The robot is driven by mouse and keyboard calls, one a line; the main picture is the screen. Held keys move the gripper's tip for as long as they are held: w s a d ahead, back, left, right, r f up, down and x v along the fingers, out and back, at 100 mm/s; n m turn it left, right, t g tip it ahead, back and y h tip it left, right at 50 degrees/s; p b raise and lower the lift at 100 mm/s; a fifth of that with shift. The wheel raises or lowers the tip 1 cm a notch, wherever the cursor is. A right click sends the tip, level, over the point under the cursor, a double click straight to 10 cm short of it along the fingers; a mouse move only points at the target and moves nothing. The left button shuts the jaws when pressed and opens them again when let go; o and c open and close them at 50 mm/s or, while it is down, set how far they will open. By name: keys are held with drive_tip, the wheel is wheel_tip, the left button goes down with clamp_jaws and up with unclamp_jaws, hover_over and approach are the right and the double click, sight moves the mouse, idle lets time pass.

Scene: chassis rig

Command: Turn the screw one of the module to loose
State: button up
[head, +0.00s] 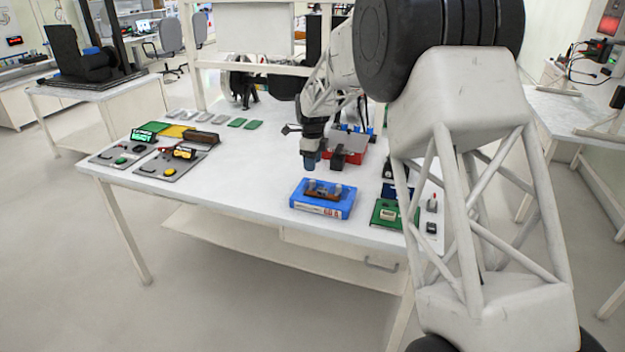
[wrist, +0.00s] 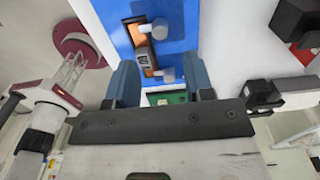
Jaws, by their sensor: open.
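The module (head: 321,190), a brown board with a dark part in it, sits on a blue box (head: 318,206) near the table's front edge. It also shows in the wrist view (wrist: 141,44), with two grey round-headed screws standing on it, a farther screw (wrist: 160,29) and a nearer screw (wrist: 167,75). I cannot tell which is screw one. My gripper (head: 310,164) is above and behind the blue box in the head view, apart from it. In the wrist view its two blue fingers (wrist: 160,62) are open, with nothing held; the nearer screw appears between them.
A red box (head: 350,146) with dark blocks stands behind the module. A green board (head: 388,215) lies to its right. Two grey panels with buttons (head: 172,165) lie at the left. The white table (head: 240,180) is clear between these panels and the blue box.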

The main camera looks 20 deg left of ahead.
sight(312, 180)
drive_tip(key=shift+f, duration=3.55)
clamp_jaws()
